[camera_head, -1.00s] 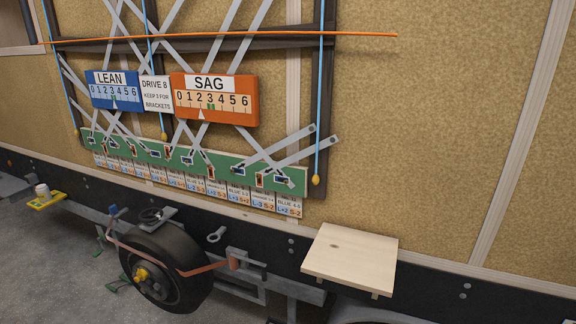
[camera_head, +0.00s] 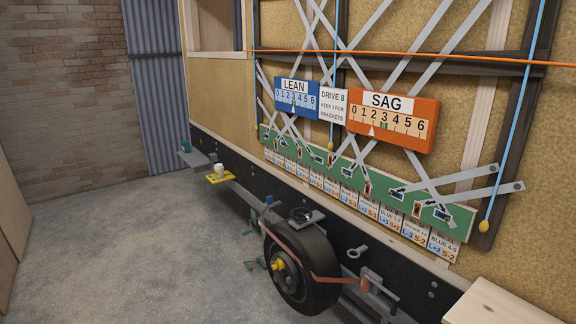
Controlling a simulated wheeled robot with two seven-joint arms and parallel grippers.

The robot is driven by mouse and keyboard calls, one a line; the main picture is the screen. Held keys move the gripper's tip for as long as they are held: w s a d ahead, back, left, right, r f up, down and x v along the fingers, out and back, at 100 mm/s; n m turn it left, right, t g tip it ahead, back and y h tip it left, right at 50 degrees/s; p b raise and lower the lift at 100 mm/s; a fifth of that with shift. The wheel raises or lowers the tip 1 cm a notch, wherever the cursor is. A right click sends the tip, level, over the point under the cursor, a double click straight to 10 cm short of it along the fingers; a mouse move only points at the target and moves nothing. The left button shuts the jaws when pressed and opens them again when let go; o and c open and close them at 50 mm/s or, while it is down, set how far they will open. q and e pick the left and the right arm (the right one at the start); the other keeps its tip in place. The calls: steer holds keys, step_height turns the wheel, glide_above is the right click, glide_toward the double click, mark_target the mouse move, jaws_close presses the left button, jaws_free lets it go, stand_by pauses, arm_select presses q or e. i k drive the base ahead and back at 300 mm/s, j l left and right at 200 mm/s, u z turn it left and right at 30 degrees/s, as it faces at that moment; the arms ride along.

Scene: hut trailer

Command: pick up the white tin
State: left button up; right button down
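A small white tin (camera_head: 219,169) stands upright on a yellow tray-like shelf (camera_head: 216,179) at the left end of the trailer's side, in the head view. It is small and far off, so its details are hard to tell. Neither of my grippers shows in this view.
A teal object (camera_head: 186,146) sits on a grey ledge beyond the yellow shelf. A wheel (camera_head: 303,270) juts from the trailer, and a wooden shelf (camera_head: 495,303) sticks out at lower right. The concrete floor (camera_head: 130,245) on the left is clear.

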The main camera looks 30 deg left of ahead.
mark_target(218, 168)
steer(key=i+j+u, duration=0.45)
steer(key=j, duration=0.2)
steer(key=i+j+u, duration=0.9)
steer(key=i, duration=0.2)
steer(key=i+j+u, duration=0.1)
steer(key=i+u, duration=0.4)
steer(key=i, duration=0.1)
